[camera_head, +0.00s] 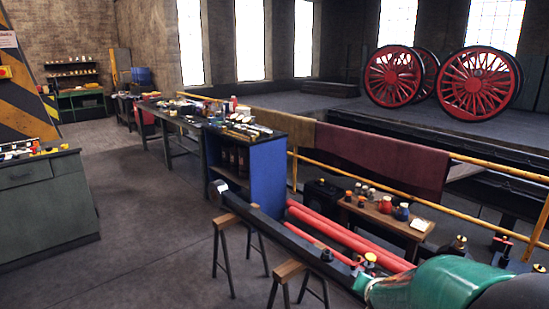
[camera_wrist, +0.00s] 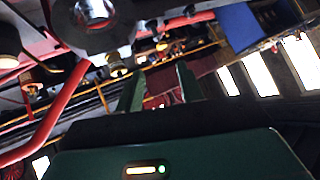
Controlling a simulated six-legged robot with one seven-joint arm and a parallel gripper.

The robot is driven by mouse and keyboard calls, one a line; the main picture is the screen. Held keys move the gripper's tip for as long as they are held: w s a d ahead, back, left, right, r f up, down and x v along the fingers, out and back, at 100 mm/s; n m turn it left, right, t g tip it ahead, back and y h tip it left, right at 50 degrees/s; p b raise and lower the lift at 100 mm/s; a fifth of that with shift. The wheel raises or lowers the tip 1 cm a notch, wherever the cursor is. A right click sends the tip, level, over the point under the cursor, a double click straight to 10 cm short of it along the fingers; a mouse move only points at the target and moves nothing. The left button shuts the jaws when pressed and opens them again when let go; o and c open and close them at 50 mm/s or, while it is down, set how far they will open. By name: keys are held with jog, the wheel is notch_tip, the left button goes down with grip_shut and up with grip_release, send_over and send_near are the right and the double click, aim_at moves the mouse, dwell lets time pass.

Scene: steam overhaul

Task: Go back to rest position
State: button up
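My gripper (camera_wrist: 158,84) shows in the wrist view as two green fingers standing apart with a clear gap. Nothing is held between them; only distant red and dark background shows in the gap. In the head view, a green and dark part of my own arm fills the lower right corner. The fingertips cannot be made out there. The wrist view is tilted, with a large metal fitting (camera_wrist: 97,10) close at the top and a red pipe (camera_wrist: 45,125) at the left.
Sawhorses (camera_head: 287,271) with a long dark beam and red tubes (camera_head: 345,236) stand close in front. A small table (camera_head: 389,216) with jars is just beyond. Yellow railings (camera_head: 500,168) border the pit. Red wheels (camera_head: 474,83) stand behind. Open floor (camera_head: 130,250) lies left of the sawhorses.

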jog(key=s+a+r+n+g+y, duration=0.1)
jog(key=s+a+r+n+y, duration=0.1)
jog(key=s+a+r, duration=0.3)
jog(key=s+a+r+n+g+y, duration=0.1)
jog(key=s+a+r+n, duration=0.2)
jog(key=s, duration=0.4)
jog(key=s+a+r+n+g, duration=0.1)
jog(key=s+r, duration=0.3)
jog(key=s, duration=1)
jog(key=shift+a+r+n+g, duration=0.15)
jog(key=shift+a+n+g, duration=0.3)
jog(key=shift+g, duration=0.15)
